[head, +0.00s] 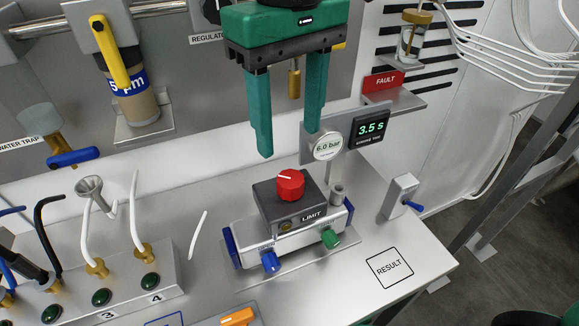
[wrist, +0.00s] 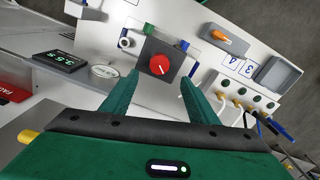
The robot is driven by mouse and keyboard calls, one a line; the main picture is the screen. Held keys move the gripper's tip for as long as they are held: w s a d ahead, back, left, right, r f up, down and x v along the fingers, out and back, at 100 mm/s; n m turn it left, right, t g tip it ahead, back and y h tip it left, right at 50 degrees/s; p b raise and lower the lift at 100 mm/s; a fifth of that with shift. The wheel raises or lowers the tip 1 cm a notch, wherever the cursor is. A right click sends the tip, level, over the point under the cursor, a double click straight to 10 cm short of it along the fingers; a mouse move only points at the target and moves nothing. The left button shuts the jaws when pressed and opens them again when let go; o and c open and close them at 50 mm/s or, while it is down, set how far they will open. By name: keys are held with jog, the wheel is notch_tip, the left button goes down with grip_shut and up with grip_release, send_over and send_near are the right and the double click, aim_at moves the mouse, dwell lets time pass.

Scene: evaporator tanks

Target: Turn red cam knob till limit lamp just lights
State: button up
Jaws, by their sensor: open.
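The red cam knob (head: 290,185) sits on top of a dark square block with a LIMIT label (head: 312,216), and a white pointer line marks its top. The limit lamp (head: 285,226) looks like a small round disc left of that label; it appears dull and unlit. My green gripper (head: 289,142) is open above and behind the knob in the head view, its fingers spread and touching nothing. In the wrist view the knob (wrist: 160,64) shows beyond and between the open fingertips (wrist: 160,80).
A 6.0 bar gauge (head: 327,146) and a display reading 3.5 s (head: 370,128) stand behind the block. A blue-levered toggle switch (head: 402,197) is to the right. Tubes and a funnel (head: 90,186) rise at left. The bench around RESULT (head: 390,267) is clear.

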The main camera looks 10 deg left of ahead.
aim_at(291, 178)
notch_tip(291, 178, down, 9)
jog(key=shift+d+f, duration=0.1)
jog(key=shift+f, duration=0.1)
dwell(0.3)
jog(key=c, duration=1)
